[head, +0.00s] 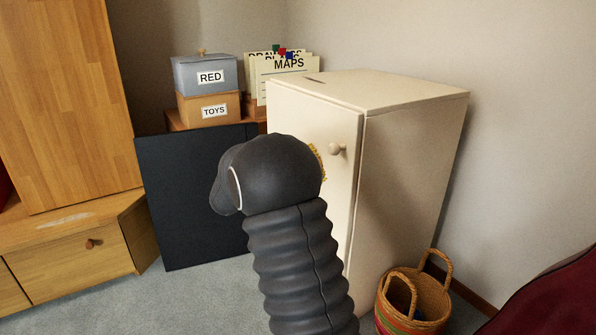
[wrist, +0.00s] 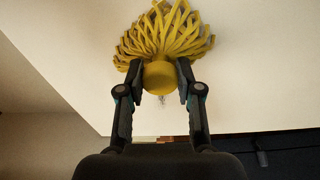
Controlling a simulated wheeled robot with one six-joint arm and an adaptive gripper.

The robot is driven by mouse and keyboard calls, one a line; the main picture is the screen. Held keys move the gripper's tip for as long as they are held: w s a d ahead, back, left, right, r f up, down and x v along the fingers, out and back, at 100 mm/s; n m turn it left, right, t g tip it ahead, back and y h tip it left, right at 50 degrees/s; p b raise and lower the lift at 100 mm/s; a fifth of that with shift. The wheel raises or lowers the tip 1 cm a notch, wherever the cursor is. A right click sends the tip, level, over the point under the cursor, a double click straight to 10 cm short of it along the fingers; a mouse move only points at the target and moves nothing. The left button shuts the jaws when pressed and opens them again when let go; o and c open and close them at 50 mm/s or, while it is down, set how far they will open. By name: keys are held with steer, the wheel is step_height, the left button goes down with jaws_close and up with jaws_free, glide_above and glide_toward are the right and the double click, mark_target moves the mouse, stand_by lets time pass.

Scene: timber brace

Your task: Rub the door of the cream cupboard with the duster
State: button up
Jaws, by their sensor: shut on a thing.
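The cream cupboard (head: 415,150) stands against the wall in the head view, its door (head: 312,120) facing left with a round knob. My dark arm covers much of the door. In the wrist view my gripper (wrist: 160,75) is shut on the yellow duster (wrist: 165,35), holding it by its round base. The duster's strands spread out against or just before a pale surface (wrist: 260,75), which looks like the cupboard door; I cannot tell if they touch. In the head view only a sliver of the yellow duster (head: 318,160) shows past my arm, close to the door.
A dark panel (head: 185,195) leans left of the cupboard. Behind it are a grey box (head: 205,75) marked RED, an orange box (head: 208,110) marked TOYS and a MAPS folder (head: 290,65). A woven basket (head: 418,298) stands at the cupboard's lower right. A wooden cabinet (head: 60,100) is at left.

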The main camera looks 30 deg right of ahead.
steer(key=w+p, duration=0.1)
steer(key=w, duration=1.3)
steer(key=shift+w+a+p, duration=0.25)
steer(key=shift+w+p, duration=0.05)
stand_by(1.0)
steer(key=shift+a, duration=0.1)
steer(key=shift+s+a+b, duration=0.1)
steer(key=shift+a+b, duration=0.65)
steer(key=shift+a, duration=2.2)
steer(key=a, duration=0.3)
